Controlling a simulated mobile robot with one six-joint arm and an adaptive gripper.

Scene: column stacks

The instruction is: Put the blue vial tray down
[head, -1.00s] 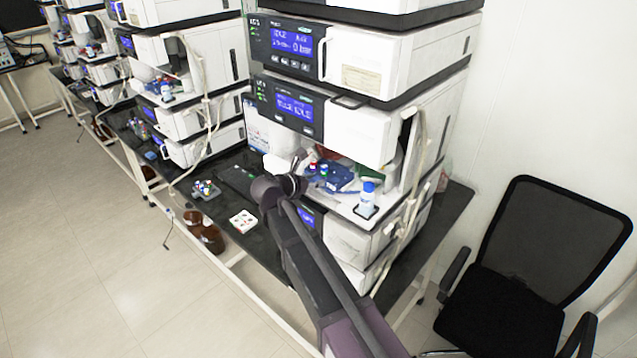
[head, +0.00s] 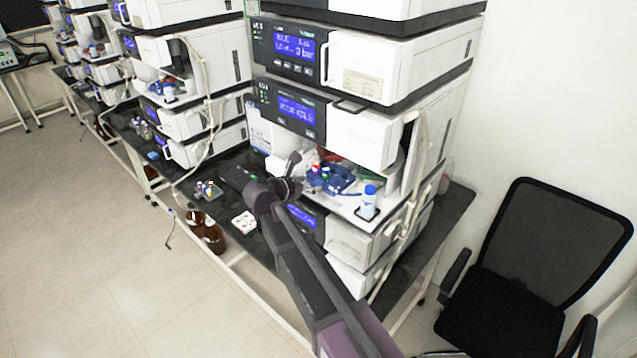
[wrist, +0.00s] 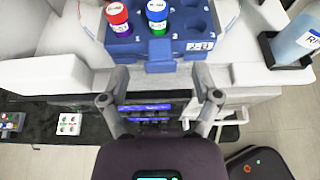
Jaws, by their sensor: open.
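The blue vial tray (wrist: 160,50) rests on the white shelf of the open instrument bay, at the top of the wrist view. In the head view my gripper is only partly visible.
A blue-capped bottle (head: 369,199) in a dark holder stands right of the tray on the shelf. On the black bench are a grey vial rack (head: 207,191) and a white rack (head: 243,222). Brown bottles (head: 213,238) and an office chair (head: 530,270) flank the bench.

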